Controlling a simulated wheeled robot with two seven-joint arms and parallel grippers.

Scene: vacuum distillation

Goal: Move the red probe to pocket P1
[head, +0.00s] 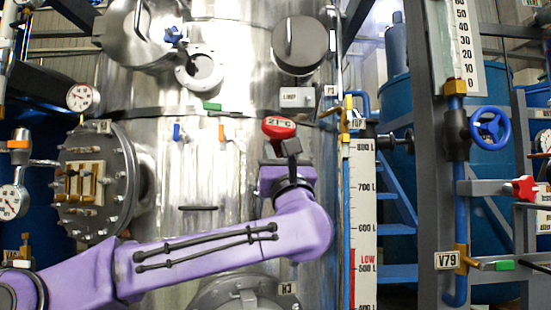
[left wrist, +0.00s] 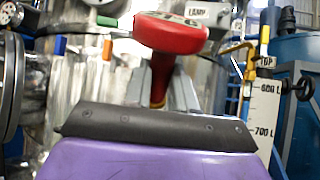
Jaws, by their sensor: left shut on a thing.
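The red probe (head: 279,127) has a round red head with a dial face and is held up in front of the steel tank. In the left wrist view the probe (left wrist: 170,35) has a short stem reaching down between the grey fingers. My left gripper (head: 291,148), on the purple arm, is shut on it; the fingers also show in the left wrist view (left wrist: 160,88). I cannot make out which pocket is P1. A small tag (head: 331,90) at the tank's right edge is too small to read surely. My right gripper is out of view.
The steel tank (head: 235,160) fills the middle, with small green (head: 212,106), blue (head: 177,132) and orange (head: 221,133) fittings. A flanged hatch (head: 120,195) stands out at left. A level scale (head: 362,215) and blue-wheeled pipework (head: 489,127) stand at right.

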